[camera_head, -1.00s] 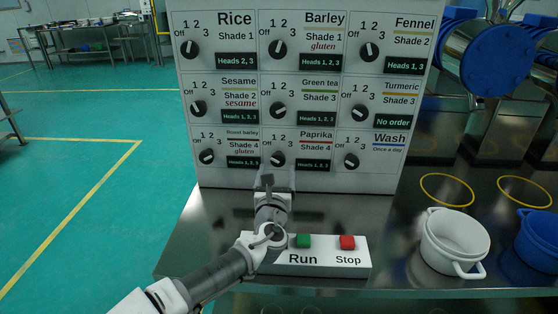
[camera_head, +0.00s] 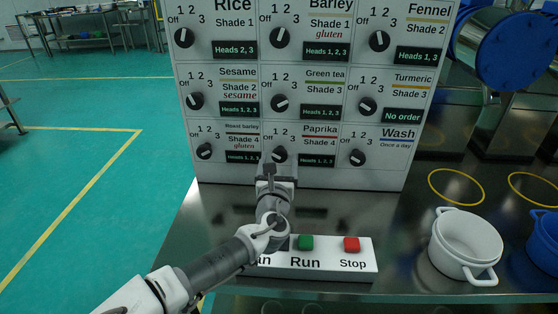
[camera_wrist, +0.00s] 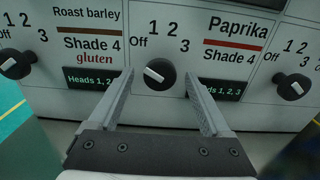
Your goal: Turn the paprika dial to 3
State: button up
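The paprika dial (camera_head: 279,155) is a round black knob with a white bar, in the bottom row of the panel. In the wrist view, the dial (camera_wrist: 160,73) sits at top centre, with Off, 1, 2 and 3 around it; its white bar slants toward the upper left, near Off. My gripper (camera_wrist: 158,85) is open, with one grey finger on each side of the dial in the picture. I cannot tell whether the fingers touch it. In the head view my gripper (camera_head: 268,170) is just below the dial and partly overlaps its lower left.
The roast barley dial (camera_wrist: 17,64) is to the left and the wash dial (camera_wrist: 291,87) to the right. Below the panel is a white box with a green Run button (camera_head: 306,242) and a red Stop button (camera_head: 351,244). A white pot (camera_head: 466,246) stands at right.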

grip_shut()
jog(key=shift+m, duration=0.4)
jog(key=m+p, duration=0.1)
jog(key=m, duration=0.3)
jog(key=shift+m, duration=0.3)
jog(key=m+p, duration=0.1)
jog(key=m, duration=0.5)
jog(key=shift+r, duration=0.1)
jog(key=m, duration=0.6)
jog(key=shift+m, duration=0.4)
jog(key=m, duration=0.5)
jog(key=shift+m, duration=0.3)
